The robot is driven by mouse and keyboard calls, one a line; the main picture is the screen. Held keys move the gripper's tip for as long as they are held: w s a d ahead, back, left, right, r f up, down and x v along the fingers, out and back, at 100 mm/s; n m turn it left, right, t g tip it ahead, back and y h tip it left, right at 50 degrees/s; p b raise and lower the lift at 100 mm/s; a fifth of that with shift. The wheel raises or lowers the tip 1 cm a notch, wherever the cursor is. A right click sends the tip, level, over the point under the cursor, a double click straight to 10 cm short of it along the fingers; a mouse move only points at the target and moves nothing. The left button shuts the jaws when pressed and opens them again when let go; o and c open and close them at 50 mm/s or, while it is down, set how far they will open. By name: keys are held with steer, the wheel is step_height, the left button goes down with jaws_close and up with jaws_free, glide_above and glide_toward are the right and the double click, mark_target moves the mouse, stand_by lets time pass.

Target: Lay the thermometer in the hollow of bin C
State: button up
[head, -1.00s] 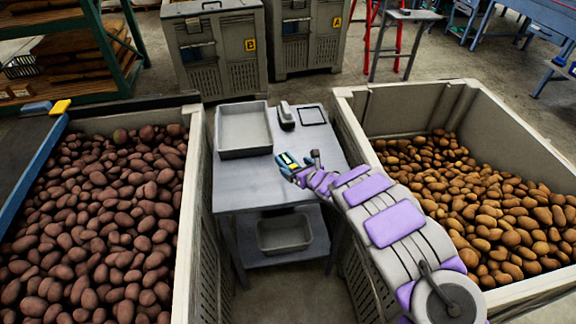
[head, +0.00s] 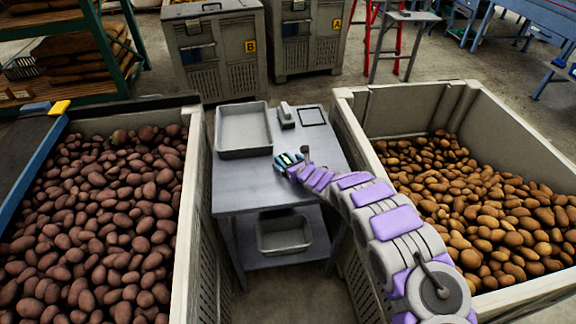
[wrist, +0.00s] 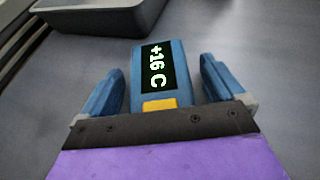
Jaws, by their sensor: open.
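The thermometer (wrist: 135,62) is a blue handheld device with a dark display reading "+16 C" and a yellow button. In the wrist view it lies between the two blue fingers of my gripper (wrist: 161,66), with gaps at both sides. My gripper is open. In the head view my gripper (head: 284,160) is low over the grey metal table (head: 237,190), and the thermometer is too small there to make out clearly. Two large bins of potatoes flank the table: reddish ones left (head: 197,180), brown ones right (head: 350,122). No letter C shows, and I cannot tell a hollow.
A grey tray (head: 218,135), a small grey device (head: 286,113) and a black-framed square (head: 312,116) are at the table's back. Another tray (head: 284,248) sits on the lower shelf. Closed bins marked B (head: 220,70) and A (head: 305,60) stand behind. The table's front left is clear.

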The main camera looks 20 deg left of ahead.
steer(key=c, duration=1.2)
steer(key=shift+c, duration=0.2)
steer(key=shift+r, duration=0.1)
